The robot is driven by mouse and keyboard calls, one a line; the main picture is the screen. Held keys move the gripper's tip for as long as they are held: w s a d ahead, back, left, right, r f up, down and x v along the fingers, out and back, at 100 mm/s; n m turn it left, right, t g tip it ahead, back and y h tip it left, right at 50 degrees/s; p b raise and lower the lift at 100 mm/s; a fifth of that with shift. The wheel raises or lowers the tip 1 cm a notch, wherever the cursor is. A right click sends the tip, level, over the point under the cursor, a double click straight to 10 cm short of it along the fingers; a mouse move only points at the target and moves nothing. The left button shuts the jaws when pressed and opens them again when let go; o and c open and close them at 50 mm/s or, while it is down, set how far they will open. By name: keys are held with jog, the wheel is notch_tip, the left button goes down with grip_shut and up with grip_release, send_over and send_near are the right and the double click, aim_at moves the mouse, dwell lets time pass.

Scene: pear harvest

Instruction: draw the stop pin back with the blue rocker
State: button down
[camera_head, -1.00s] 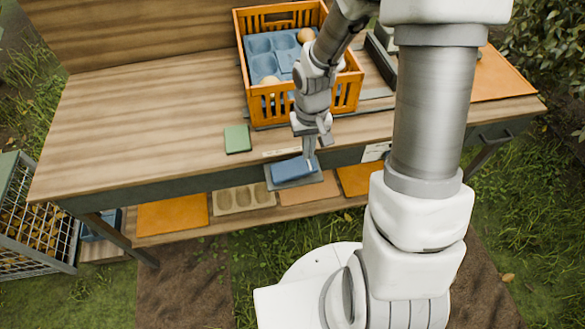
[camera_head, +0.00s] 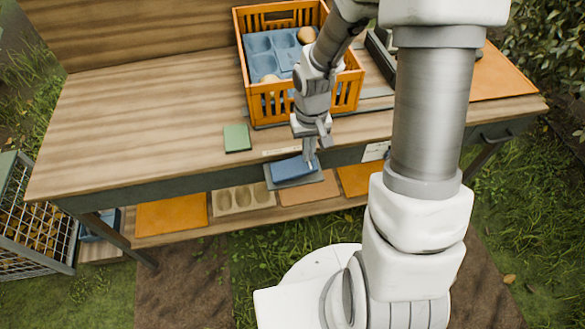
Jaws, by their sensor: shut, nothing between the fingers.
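The blue rocker (camera_head: 291,170) sits on a grey plate at the front edge of the bench, below a small pale label. My gripper (camera_head: 311,160) is shut and empty, pointing down, with its fingertips at the rocker's right end. They look to be on or right against it; contact cannot be made out from here. I cannot make out the stop pin in this view.
An orange crate (camera_head: 256,104) with a blue moulded tray and a few pears stands on the bench behind my gripper. A green pad (camera_head: 237,138) lies left of it. The bench's left half is clear. A lower shelf holds orange mats and a beige tray (camera_head: 244,198).

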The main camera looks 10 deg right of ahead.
jog(key=shift+f+b, duration=0.85)
jog(key=shift+f, duration=0.25)
jog(key=shift+r, duration=0.15)
notch_tip(320, 180, up, 7)
jog(key=p, duration=0.5)
jog(key=shift+p, duration=0.4)
dwell(0.5)
